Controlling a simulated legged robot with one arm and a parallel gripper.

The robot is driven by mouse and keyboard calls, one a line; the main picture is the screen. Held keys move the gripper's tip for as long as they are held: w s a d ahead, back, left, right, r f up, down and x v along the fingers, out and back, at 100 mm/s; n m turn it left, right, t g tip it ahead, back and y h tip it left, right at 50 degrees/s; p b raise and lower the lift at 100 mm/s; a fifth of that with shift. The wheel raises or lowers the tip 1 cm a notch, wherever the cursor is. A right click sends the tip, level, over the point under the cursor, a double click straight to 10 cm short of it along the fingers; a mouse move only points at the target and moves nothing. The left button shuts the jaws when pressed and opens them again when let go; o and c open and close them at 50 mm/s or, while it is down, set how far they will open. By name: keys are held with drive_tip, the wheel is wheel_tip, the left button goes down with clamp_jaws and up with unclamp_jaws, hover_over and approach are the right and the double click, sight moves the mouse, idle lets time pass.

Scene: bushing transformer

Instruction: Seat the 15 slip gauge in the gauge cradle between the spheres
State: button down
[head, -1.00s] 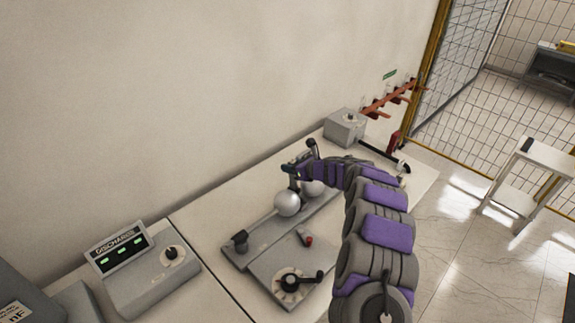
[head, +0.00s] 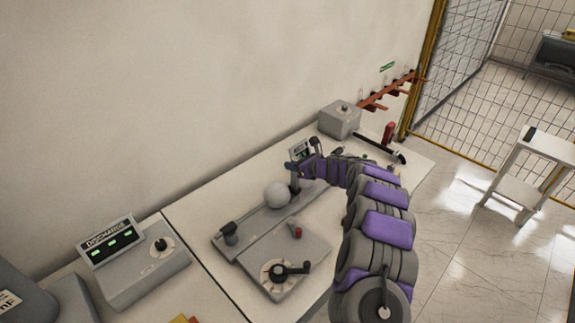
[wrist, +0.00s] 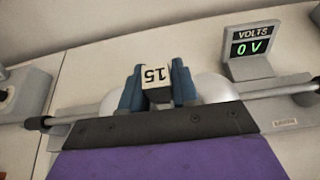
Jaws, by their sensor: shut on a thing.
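The 15 slip gauge (wrist: 155,76) is a small pale block with "15" upside down in the wrist view. The blue fingers of my gripper (wrist: 157,88) are shut on its two sides. One metal sphere shows left of the fingers (wrist: 113,101) and another right of them (wrist: 213,88). In the head view my gripper (head: 295,183) points down just beside the near sphere (head: 277,195); my arm hides most of the other sphere. The gauge cradle is hidden under the gripper, so I cannot tell whether the gauge touches it.
A volts display (wrist: 251,47) reading 0 V stands behind the spheres. The sphere rods run left and right of my gripper. A dial plate (head: 285,272) with a crank lies in front. A discharge box (head: 147,268) is at left, a grey box (head: 340,120) at the back.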

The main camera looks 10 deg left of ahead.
drive_tip(key=shift+d, duration=0.2)
drive_tip(key=shift+w+a+f, duration=0.1)
drive_tip(key=shift+a, duration=0.3)
drive_tip(key=shift+d, duration=0.2)
drive_tip(key=shift+d+b, duration=0.35)
drive_tip(key=shift+d, duration=0.1)
drive_tip(key=shift+a+f, duration=0.15)
drive_tip(key=shift+a, duration=0.7)
